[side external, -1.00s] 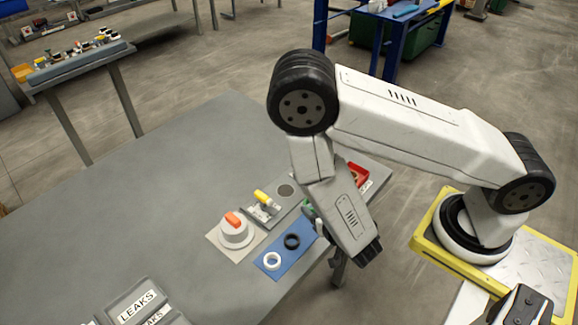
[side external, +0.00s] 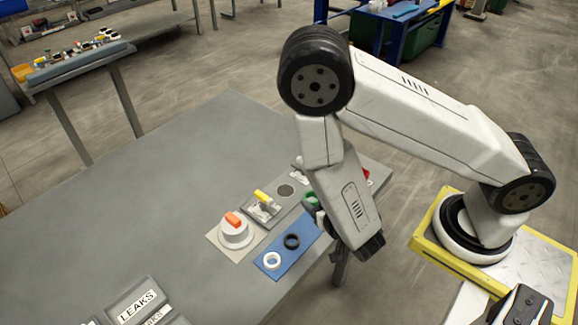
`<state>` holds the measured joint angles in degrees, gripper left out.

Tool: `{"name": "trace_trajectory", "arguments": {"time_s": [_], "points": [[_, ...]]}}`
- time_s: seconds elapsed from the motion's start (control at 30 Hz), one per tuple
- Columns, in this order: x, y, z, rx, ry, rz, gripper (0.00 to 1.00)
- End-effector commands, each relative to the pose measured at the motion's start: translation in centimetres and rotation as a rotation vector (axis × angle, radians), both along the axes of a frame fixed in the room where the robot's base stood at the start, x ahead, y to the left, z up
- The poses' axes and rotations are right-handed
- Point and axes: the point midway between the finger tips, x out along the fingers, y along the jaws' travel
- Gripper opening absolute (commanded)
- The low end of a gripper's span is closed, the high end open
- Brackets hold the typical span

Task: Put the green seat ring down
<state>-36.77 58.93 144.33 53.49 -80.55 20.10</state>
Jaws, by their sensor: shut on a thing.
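The green seat ring (side external: 310,201) shows beside my wrist, near the far end of the blue mat (side external: 282,270). My gripper (side external: 317,209) is shut on the green ring, and my forearm and wrist partly hide the jaws. I cannot tell from this view how high the ring is above the mat. A black ring (side external: 291,242) and a white ring (side external: 271,261) lie on the mat, nearer the camera than the green one.
A white housing with an orange knob (side external: 233,231) and a fixture with a yellow handle (side external: 262,198) stand left of the mat. LEAKS bins (side external: 138,305) sit at the front. The grey table's left side is clear.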

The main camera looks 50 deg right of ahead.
Motion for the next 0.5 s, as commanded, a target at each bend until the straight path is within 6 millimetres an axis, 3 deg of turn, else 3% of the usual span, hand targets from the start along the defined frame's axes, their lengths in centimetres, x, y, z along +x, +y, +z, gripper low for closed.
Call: {"name": "trace_trajectory", "arguments": {"time_s": [0.27, 0.5], "points": [[1.5, 0.4, 0.1, 0.002, -0.003, 0.013, 0.00], [5.8, 1.2, 1.3, 0.003, -0.007, 0.070, 0.00]]}}
